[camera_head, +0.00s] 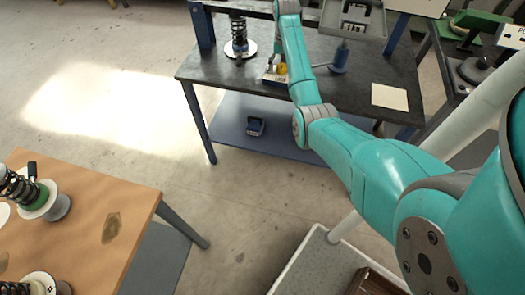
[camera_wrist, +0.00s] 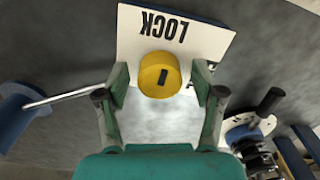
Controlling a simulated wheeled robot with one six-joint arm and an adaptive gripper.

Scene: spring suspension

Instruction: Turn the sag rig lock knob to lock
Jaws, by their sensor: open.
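The yellow lock knob (camera_wrist: 159,76) sits on a white plate (camera_wrist: 205,42) marked LOCK, which appears upside down in the wrist view. The knob has a dark mark on its face, tilted slightly off the picture's vertical. My gripper (camera_wrist: 163,90) is open, with one green finger on each side of the knob; I cannot tell whether either finger touches it. In the head view the knob (camera_head: 282,69) is a small yellow spot on the dark bench, partly hidden by my arm.
A spring unit (camera_head: 239,38) stands on the dark bench (camera_head: 215,70), left of the knob. A blue post (camera_head: 340,58) with a rod is to its right. A tan table (camera_head: 85,215) with more springs stands at the lower left. Open floor lies between.

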